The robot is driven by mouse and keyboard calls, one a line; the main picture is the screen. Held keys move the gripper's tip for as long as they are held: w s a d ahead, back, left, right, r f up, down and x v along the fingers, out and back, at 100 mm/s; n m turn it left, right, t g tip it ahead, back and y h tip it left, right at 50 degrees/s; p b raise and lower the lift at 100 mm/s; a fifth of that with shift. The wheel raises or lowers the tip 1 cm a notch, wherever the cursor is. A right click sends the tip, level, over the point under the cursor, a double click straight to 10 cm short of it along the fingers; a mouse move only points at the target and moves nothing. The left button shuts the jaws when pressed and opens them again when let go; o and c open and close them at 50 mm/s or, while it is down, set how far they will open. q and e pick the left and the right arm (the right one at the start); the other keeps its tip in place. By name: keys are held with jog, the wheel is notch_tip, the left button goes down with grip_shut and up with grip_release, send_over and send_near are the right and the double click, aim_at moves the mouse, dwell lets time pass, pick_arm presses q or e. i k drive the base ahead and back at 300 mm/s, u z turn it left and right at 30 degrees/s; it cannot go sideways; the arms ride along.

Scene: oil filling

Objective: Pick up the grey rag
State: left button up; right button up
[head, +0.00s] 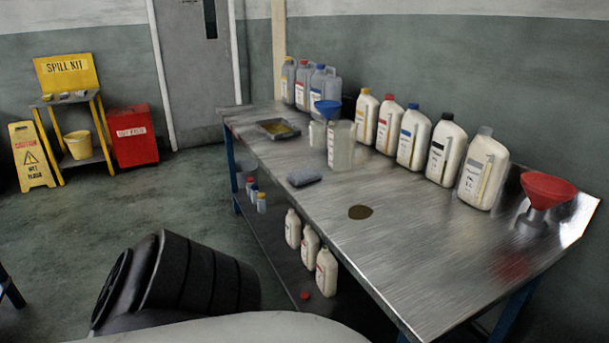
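A grey rag (304,177), folded or rolled into a small bundle, lies on the metal workbench (425,265) near its front edge, left of the middle. Nothing covers it. A dark brown oil spot (360,212) lies on the benchtop to the right of the rag. Neither of my grippers shows in the head view.
Clear containers (341,146), one with a blue funnel (327,109), stand just behind the rag. A shallow tray (278,129) lies further left. White bottles (411,139) line the back. A red funnel (547,189) stands at the right end. The bench front is mostly clear.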

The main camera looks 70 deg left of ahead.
aim_at(303, 176)
jog(key=u, duration=3.6)
jog(key=i, duration=2.65)
jog(key=z, duration=3.7)
